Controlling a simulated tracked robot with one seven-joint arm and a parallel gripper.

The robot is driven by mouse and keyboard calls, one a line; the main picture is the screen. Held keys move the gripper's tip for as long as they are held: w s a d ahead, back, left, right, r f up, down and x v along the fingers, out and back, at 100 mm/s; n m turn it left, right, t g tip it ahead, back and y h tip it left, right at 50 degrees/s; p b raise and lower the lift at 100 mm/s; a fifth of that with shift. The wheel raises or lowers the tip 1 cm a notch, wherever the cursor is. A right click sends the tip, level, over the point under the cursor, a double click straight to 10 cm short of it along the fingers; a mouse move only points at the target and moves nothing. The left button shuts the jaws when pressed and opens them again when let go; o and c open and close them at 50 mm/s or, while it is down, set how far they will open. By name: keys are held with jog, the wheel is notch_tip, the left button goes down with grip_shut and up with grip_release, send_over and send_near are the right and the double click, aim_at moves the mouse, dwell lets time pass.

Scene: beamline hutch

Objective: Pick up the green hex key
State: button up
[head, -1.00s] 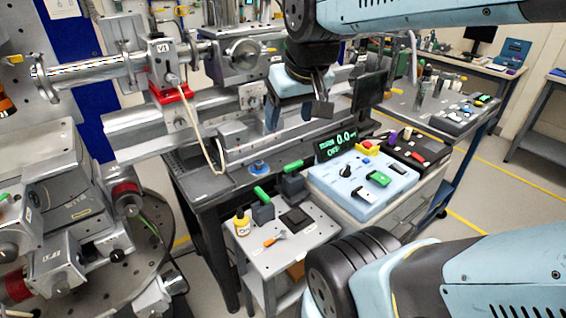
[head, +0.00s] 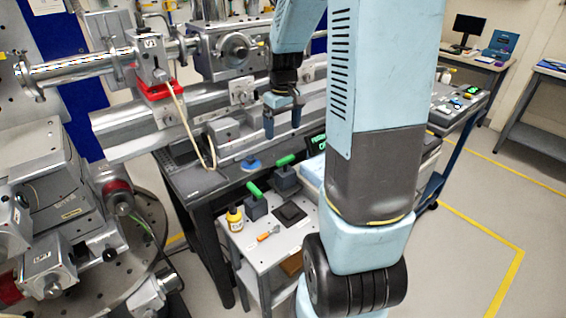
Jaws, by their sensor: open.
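Two green pieces that look like handles show in the head view, each on top of a dark grey block. The nearer green handle (head: 254,190) stands on the small grey table, and the farther green handle (head: 286,160) is behind it to the right. I cannot tell which one is the green hex key, and no key shaft is clear to see. My gripper (head: 282,124) points down with its two fingers apart and nothing between them. In the picture it is above the farther green handle, apart from both.
The small table (head: 240,248) also carries a yellow bottle (head: 234,218), an orange-handled tool (head: 268,236) and a black square pad (head: 290,213). A blue disc (head: 251,165) lies on the dark bench behind. A cable loop (head: 184,112) hangs left of my gripper. My arm hides the equipment at right.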

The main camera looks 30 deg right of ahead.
jog(key=shift+g, duration=0.3)
jog(key=f, duration=0.1)
jog(key=w+d+f, duration=0.1)
jog(key=f, duration=0.2)
jog(key=shift+w+d, duration=0.2)
jog(key=shift+d, duration=0.15)
send_over(285, 171)
jog(key=f, duration=0.8)
jog(key=shift+w+d, duration=0.15)
jog(key=shift+w, duration=0.05)
jog(key=shift+w+d+f, duration=0.15)
jog(key=shift+f, duration=2.45)
jog(key=shift+c, duration=0.4)
jog(key=c, duration=1.1)
